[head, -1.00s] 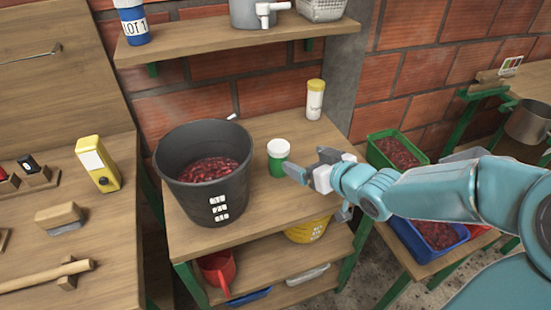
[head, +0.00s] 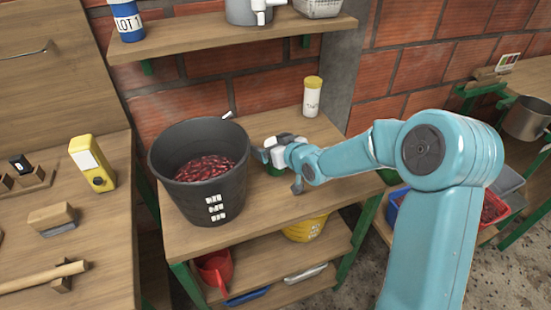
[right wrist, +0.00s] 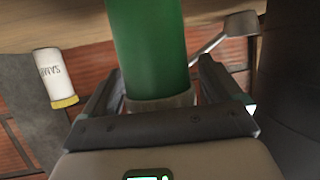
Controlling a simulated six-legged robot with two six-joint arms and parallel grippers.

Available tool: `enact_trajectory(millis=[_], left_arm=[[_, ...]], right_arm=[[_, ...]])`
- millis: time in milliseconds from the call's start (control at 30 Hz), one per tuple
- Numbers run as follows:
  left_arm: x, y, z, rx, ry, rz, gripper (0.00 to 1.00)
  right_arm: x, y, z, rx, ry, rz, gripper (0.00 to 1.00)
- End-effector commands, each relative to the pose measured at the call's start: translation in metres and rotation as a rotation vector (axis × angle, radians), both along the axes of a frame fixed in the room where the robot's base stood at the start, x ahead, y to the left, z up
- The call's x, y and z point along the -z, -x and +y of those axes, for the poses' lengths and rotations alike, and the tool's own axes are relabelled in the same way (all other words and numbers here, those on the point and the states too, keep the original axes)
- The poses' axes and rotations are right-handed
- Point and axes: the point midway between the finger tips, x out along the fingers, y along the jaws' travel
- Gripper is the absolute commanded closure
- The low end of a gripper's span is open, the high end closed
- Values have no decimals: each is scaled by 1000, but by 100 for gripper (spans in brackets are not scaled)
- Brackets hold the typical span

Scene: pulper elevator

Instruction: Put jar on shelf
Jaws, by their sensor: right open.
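A green jar (head: 276,171) with a white lid stands on the wooden table, mostly hidden behind my right gripper (head: 268,152) in the head view. In the right wrist view the green jar (right wrist: 148,45) appears between the two open fingers of my right gripper (right wrist: 160,92), its pale lid end nearest the palm. The fingers are on both sides of the jar; contact is not clear. A wooden wall shelf (head: 200,49) is above the table at the back. My left gripper is not in view.
A black bucket (head: 203,208) of red cherries stands just left of the gripper. A white jar with yellow lid (head: 312,97) stands behind right. The shelf holds a blue-and-white LOT 1 jar (head: 127,20), a grey pot (head: 242,12) and a basket (head: 318,8), with clear room between LOT 1 and pot.

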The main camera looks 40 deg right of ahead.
Motion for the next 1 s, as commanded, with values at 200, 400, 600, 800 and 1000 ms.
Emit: enact_trajectory(millis=[200,400,600,800,1000], left_arm=[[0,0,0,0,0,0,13],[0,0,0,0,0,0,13],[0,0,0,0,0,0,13],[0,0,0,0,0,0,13],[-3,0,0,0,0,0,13]], right_arm=[[0,0,0,0,0,0,11],[0,0,0,0,0,0,66],[0,0,0,0,0,0,67],[-3,0,0,0,0,-1,67],[-28,-1,-1,0,3,-6,67]])
